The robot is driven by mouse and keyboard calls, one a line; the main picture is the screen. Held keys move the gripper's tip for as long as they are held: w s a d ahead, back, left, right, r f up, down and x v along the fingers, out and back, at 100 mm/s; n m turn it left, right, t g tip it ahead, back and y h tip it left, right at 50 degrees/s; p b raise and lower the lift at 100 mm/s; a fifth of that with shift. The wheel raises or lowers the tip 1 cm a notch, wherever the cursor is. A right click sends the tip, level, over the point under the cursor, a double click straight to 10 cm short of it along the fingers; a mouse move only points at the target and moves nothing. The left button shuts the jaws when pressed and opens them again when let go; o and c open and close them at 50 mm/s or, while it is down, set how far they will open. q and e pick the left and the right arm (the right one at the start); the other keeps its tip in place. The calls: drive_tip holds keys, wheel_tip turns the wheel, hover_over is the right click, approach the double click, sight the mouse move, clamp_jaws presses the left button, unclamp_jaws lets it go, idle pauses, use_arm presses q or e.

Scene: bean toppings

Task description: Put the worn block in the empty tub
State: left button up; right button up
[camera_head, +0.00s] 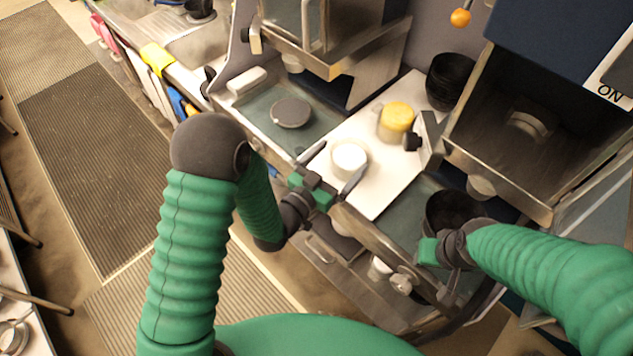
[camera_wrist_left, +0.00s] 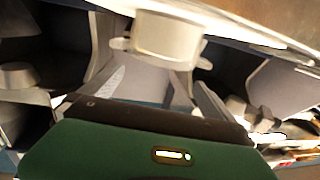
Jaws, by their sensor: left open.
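A round white tub (camera_head: 350,158) stands on the white board in the head view. My left gripper (camera_head: 343,158) is open, with one finger to each side of the tub's near part; I cannot tell whether they touch it. A pale, round-bodied thing (camera_wrist_left: 168,38) shows ahead of the spread fingers in the left wrist view. My right gripper (camera_head: 430,250) is by a dark round tub (camera_head: 452,208); its fingers are not clear. A small whitish block (camera_head: 247,80) lies at the upper left of the left tray. I cannot tell if it is the worn block, or which tub is empty.
A yellow-topped tub (camera_head: 396,118) and stacked black bowls (camera_head: 449,82) stand behind the white tub. A dark disc (camera_head: 291,112) lies on the left tray. Metal machines (camera_head: 520,110) overhang both sides. The white board (camera_head: 385,185) has free room right of the white tub.

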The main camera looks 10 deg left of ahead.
drive_tip(key=shift+s+f, duration=0.1)
drive_tip(key=shift+f, duration=0.45)
drive_tip(key=p+v, duration=0.2)
drive_tip(key=w+p+v, duration=0.1)
drive_tip(key=v, duration=0.1)
drive_tip(key=shift+r+p, duration=0.25)
drive_tip(key=shift+p, duration=0.15)
drive_tip(key=shift+w+p+v, duration=0.2)
drive_tip(key=shift+p+v, duration=0.75)
use_arm(q)
drive_tip(key=v, duration=1.3)
use_arm(e)
drive_tip(key=shift+r, duration=0.2)
